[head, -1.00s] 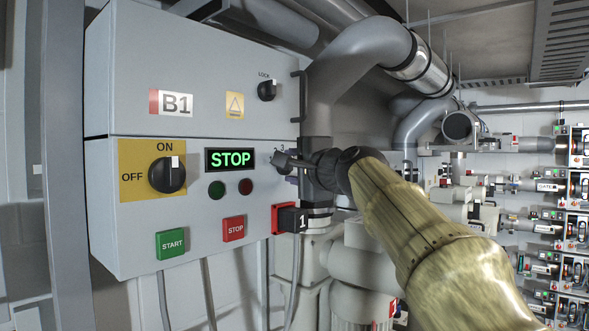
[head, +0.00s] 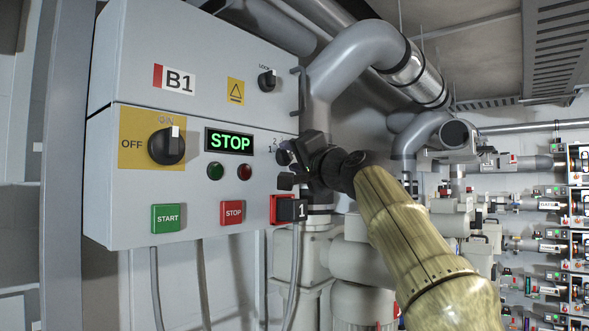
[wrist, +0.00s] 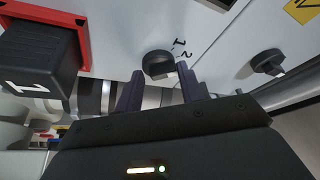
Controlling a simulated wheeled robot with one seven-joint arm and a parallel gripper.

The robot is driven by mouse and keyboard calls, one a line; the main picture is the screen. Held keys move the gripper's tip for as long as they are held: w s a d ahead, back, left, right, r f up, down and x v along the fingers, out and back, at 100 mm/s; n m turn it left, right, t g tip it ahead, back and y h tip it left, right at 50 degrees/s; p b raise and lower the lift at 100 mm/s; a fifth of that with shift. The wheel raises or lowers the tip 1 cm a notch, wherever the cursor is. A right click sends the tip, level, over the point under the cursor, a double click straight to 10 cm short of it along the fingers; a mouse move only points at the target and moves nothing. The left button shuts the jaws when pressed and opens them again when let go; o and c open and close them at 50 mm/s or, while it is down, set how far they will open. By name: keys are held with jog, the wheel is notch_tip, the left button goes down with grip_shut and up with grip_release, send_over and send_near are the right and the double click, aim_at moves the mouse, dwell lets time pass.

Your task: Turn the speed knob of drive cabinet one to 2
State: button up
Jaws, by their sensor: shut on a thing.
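The cabinet marked B1 (head: 135,220) stands at the left with its display reading STOP. Its small dark speed knob (head: 283,157) is at the right of the front panel, beside small printed numbers. My gripper (head: 291,166) is at this knob, partly hiding it. In the wrist view the knob (wrist: 157,62) sits between the fingertips of my gripper (wrist: 160,74), which is shut on it. The printed 1 and 2 show just beyond the knob. A pale mark shows at the knob's edge near the right finger; its exact setting I cannot tell.
A large ON/OFF switch (head: 167,147), a green START button (head: 167,218) and a red STOP button (head: 233,212) are on the panel. A black block marked 1 on a red plate (head: 280,209) sits just below my gripper. Grey pipes (head: 355,60) run behind.

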jog(key=shift+s+r, duration=0.3)
jog(key=shift+r, duration=0.1)
jog(key=o, duration=0.7)
jog(key=shift+c, duration=0.2)
jog(key=shift+o, duration=0.5)
jog(key=shift+a, duration=0.15)
jog(key=shift+f, duration=0.1)
jog(key=shift+w+f, duration=0.1)
jog(key=shift+f, duration=0.1)
